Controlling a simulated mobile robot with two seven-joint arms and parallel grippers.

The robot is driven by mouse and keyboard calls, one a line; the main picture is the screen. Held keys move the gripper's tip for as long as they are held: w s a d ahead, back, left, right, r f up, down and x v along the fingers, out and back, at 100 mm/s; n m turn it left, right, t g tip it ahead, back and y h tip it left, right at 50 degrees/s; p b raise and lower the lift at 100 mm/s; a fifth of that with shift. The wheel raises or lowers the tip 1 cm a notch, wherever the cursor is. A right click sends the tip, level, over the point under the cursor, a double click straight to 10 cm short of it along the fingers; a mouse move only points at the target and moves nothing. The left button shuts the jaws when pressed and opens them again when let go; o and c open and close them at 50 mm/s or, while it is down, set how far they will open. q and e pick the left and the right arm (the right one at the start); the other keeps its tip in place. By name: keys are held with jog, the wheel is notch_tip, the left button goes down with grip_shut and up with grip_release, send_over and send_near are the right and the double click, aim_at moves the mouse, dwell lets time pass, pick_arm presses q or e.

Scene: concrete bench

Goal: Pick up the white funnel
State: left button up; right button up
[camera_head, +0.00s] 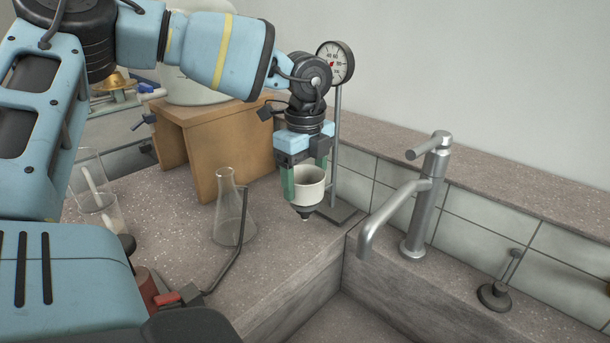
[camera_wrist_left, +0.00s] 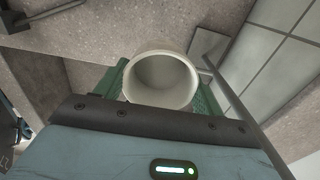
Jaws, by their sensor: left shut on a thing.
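The white funnel (camera_head: 309,186) is a white cup with a dark cone-shaped lower end. My left gripper (camera_head: 305,182) is shut on it, with a green finger on each side of the cup. The funnel is upright, beside the gauge stand. I cannot tell for sure whether its tip is clear of the bench. In the left wrist view the round opening of the funnel (camera_wrist_left: 160,88) shows between the fingers of the left gripper (camera_wrist_left: 160,85), and it looks empty. My right gripper is not in view.
A glass flask (camera_head: 228,215) stands left of the funnel. A dial gauge (camera_head: 335,63) on a stand is close behind it. A wooden stand (camera_head: 222,142) is at the back. A tap (camera_head: 425,200) and a sink are on the right.

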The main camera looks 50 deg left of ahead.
pick_arm(q)
jog(key=shift+r, duration=0.15)
notch_tip(320, 180, up, 28)
jog(key=p, duration=0.3)
dwell(0.5)
jog(key=s+a+f+m+p, duration=0.4)
jog(key=s+a+f+m, duration=0.2)
jog(key=s, duration=0.6)
jog(key=shift+a+f, duration=1.35)
jog(key=shift+f, duration=0.5)
